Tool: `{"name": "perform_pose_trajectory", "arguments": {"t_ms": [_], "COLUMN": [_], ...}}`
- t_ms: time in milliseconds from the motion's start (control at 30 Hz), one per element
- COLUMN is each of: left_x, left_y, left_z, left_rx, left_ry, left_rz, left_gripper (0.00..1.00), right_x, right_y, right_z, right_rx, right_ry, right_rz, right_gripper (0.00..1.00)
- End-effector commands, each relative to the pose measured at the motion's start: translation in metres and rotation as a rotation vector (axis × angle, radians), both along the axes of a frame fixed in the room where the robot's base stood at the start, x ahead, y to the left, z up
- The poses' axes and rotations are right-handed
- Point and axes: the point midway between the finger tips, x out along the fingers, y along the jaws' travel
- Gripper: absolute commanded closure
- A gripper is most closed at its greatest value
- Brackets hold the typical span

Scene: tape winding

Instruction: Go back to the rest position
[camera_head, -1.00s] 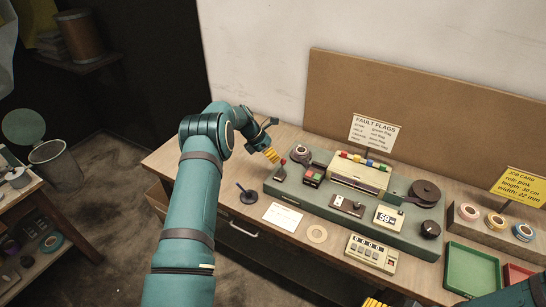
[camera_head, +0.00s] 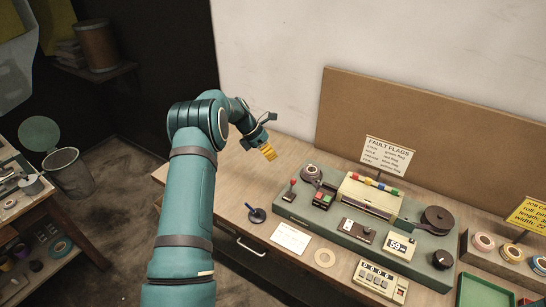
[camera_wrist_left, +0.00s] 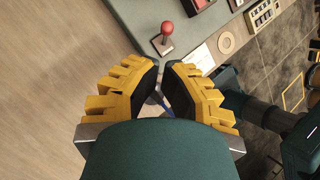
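My left gripper (camera_head: 268,152) is above the back left part of the workbench (camera_head: 229,190). It is up and to the left of the red-knobbed lever (camera_head: 291,188) and apart from it. In the left wrist view its yellow fingers with dark pads (camera_wrist_left: 161,72) come close together at the tips, and nothing shows held. The lever's red ball (camera_wrist_left: 167,28) stands beyond the fingertips there. The green tape machine (camera_head: 331,227) sits on the bench to the right of the gripper.
A fault flags sign (camera_head: 388,157) stands behind the machine. Tape rolls (camera_head: 483,243) are at right. The bench's left end is mostly clear.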

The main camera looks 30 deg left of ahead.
Motion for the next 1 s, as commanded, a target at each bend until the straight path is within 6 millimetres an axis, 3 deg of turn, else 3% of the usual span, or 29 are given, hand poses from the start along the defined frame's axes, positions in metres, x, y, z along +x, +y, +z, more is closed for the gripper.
{"name": "perform_pose_trajectory", "arguments": {"t_ms": [467,567,667,767,900,1000], "left_x": [0.000,-0.004,-0.015,-0.038,-0.085,-0.124], "left_y": [0.000,-0.006,-0.022,-0.051,-0.100,-0.136], "left_z": [-0.001,-0.012,-0.042,-0.087,-0.146,-0.177], "left_rx": [0.000,0.012,0.055,0.121,0.223,0.278], "left_ry": [0.000,-0.002,-0.015,-0.043,-0.106,-0.166], "left_rz": [-0.001,-0.026,-0.112,-0.267,-0.559,-0.787], "left_gripper": [1.00,1.00,1.00,1.00,1.00,1.00], "right_x": [0.000,0.000,0.000,0.000,0.000,0.000], "right_y": [0.000,0.000,0.000,0.000,0.000,0.000], "right_z": [0.000,0.000,0.000,0.000,0.000,0.000], "right_rx": [0.000,0.000,0.000,0.000,0.000,0.000], "right_ry": [0.000,0.000,0.000,0.000,0.000,0.000], "right_rz": [0.000,0.000,0.000,0.000,0.000,0.000], "right_gripper": [0.07,0.07,0.07,0.07,0.07,0.07]}}
